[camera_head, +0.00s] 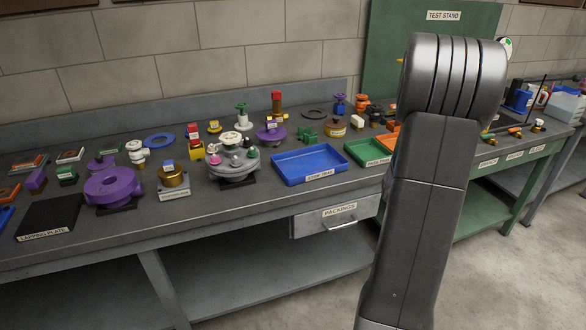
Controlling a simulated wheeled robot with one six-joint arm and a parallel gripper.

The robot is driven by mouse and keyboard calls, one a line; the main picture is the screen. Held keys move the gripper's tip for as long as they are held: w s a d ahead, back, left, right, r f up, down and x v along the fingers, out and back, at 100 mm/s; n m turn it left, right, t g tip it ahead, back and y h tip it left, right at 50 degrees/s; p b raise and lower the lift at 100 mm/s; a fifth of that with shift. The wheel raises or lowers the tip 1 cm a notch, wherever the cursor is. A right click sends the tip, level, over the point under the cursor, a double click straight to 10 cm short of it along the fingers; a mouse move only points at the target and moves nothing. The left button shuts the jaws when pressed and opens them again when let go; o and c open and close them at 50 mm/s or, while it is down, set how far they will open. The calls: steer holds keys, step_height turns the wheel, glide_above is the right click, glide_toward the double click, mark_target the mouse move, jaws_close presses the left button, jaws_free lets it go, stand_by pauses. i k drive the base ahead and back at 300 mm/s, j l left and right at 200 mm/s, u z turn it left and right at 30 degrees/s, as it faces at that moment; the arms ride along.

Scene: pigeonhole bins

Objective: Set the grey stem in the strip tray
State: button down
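A shallow blue tray (309,166) lies near the front edge of the grey bench; its front label is too small to read surely. A green tray (362,152) lies to its right, partly hidden by my arm, and its label is also unclear. I cannot tell which is the strip tray. No grey stem can be picked out surely. A grey round fixture (234,168) with small coloured knobs stands left of the blue tray. My arm crosses the right side of the view, and my gripper is not in view.
A purple flanged part (114,186), a brass part (173,176) and a black lapping plate (50,218) occupy the bench's left. Several small valves and fittings stand behind the trays. A drawer labelled PACKINGS (337,219) is below. A green test stand (430,40) rises behind.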

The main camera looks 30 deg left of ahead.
mark_target(321, 164)
steer(key=l+u, duration=0.1)
steer(key=u, duration=0.35)
steer(key=i+l+u, duration=0.1)
steer(key=u, duration=0.3)
steer(key=l+u, duration=0.1)
steer(key=u, duration=0.35)
